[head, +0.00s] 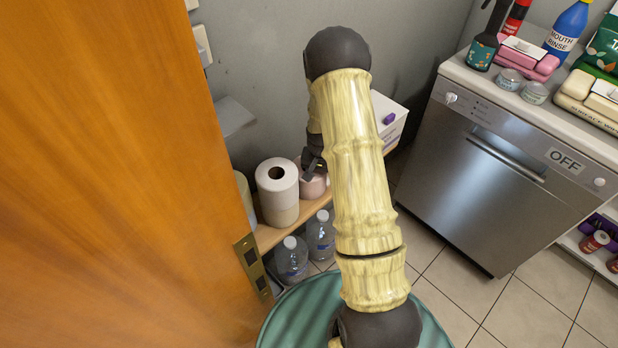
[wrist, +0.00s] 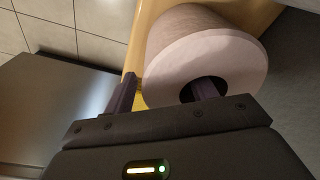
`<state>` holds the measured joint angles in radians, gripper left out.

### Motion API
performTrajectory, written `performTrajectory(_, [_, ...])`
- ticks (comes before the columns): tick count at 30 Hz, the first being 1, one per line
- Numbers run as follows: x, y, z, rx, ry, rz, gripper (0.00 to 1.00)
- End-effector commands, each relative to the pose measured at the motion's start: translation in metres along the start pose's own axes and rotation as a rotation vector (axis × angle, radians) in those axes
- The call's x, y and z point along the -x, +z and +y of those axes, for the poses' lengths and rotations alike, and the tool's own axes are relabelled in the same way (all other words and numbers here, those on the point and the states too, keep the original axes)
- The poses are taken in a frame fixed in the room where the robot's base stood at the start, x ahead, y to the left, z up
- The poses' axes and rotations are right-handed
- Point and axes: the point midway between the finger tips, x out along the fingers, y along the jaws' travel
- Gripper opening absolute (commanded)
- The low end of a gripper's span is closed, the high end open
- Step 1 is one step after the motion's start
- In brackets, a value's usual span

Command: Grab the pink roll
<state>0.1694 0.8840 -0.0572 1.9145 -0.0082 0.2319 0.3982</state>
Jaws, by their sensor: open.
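The pink roll (head: 314,187) stands on a wooden shelf, partly hidden behind my gripper (head: 312,168) in the head view. In the wrist view the roll (wrist: 190,62) looks pale pink, with its round end and core hole facing the camera. My gripper (wrist: 163,88) is open over the roll's wall. One dark finger reaches into the core hole and the other is outside the roll, beside its side. The roll's wall lies between the fingers. I cannot tell whether either finger touches it.
A taller stack of pale rolls (head: 277,190) stands just left of the pink roll on the wooden shelf (head: 268,236). Clear bottles (head: 292,259) stand below. A white box (head: 388,118) is to the right at the back. An orange door (head: 110,180) borders the left; a dishwasher (head: 500,170) stands right.

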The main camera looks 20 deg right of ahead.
Motion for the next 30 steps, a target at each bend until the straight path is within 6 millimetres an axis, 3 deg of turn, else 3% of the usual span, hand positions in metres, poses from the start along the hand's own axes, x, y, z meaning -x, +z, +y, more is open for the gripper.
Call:
performTrajectory(4, [-0.0166,0.0003,0.0000,0.000,0.000,0.000,0.57])
performTrajectory(20, [-0.0168,0.0000,0.0000,0.000,-0.001,0.001,0.57])
performTrajectory(28, [-0.0168,0.0000,0.0000,0.000,-0.001,0.001,0.08])
performTrajectory(30, [-0.0167,-0.0002,0.0000,0.000,-0.001,0.001,0.08])
